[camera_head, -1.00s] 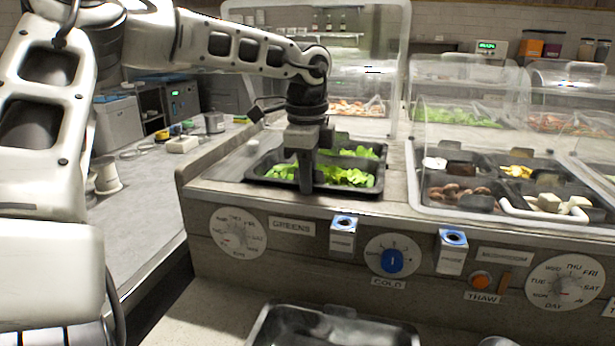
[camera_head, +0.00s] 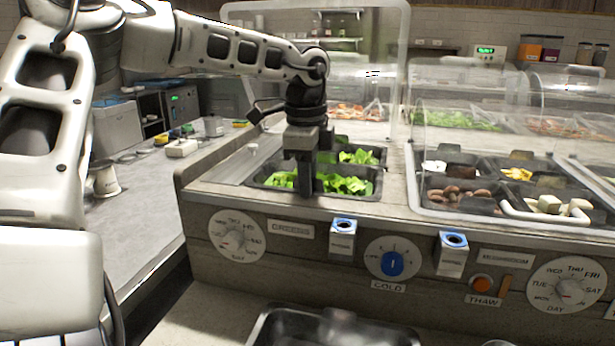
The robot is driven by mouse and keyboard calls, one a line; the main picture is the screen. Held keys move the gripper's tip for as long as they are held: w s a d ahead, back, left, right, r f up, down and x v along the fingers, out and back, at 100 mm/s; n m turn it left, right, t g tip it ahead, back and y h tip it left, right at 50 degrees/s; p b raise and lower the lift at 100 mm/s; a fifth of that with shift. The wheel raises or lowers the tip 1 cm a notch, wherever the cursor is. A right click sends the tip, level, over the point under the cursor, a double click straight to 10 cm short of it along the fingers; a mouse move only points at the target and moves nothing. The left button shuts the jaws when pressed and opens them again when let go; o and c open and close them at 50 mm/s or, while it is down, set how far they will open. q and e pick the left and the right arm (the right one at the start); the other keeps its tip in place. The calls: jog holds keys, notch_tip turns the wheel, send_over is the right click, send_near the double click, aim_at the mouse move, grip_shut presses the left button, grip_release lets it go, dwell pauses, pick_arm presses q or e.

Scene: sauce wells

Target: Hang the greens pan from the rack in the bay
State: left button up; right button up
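The black greens pan (camera_head: 368,190) sits in the open left bay of the counter, above the GREENS label, with leafy greens in it. Greens also show behind a dark crossbar, and I cannot tell whether that is a second pan. My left gripper (camera_head: 305,188) points down over the front of the pan, its fingers in front of the greens. I cannot tell whether its fingers are apart, or whether they touch the pan rim. No rack in the bay can be made out clearly. My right gripper is not in view.
A clear lid (camera_head: 375,70) stands raised behind the bay. A closed clear cover (camera_head: 470,120) is over the neighbouring wells at right. An empty steel pan (camera_head: 290,325) lies on the lower ledge. Dials and blue-topped boxes (camera_head: 343,237) line the front panel.

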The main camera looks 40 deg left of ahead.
pick_arm(q)
jog(key=shift+s+d+f+g, duration=0.15)
jog(key=shift+s+f, duration=0.15)
jog(key=shift+f, duration=0.15)
jog(key=shift+s+f+g, duration=0.15)
jog(key=shift+s+f, duration=0.1)
jog(key=shift+f, duration=0.2)
notch_tip(320, 180, up, 18)
jog(key=shift+f+p, duration=0.15)
jog(key=shift+p, duration=0.25)
jog(key=shift+s+d, duration=0.1)
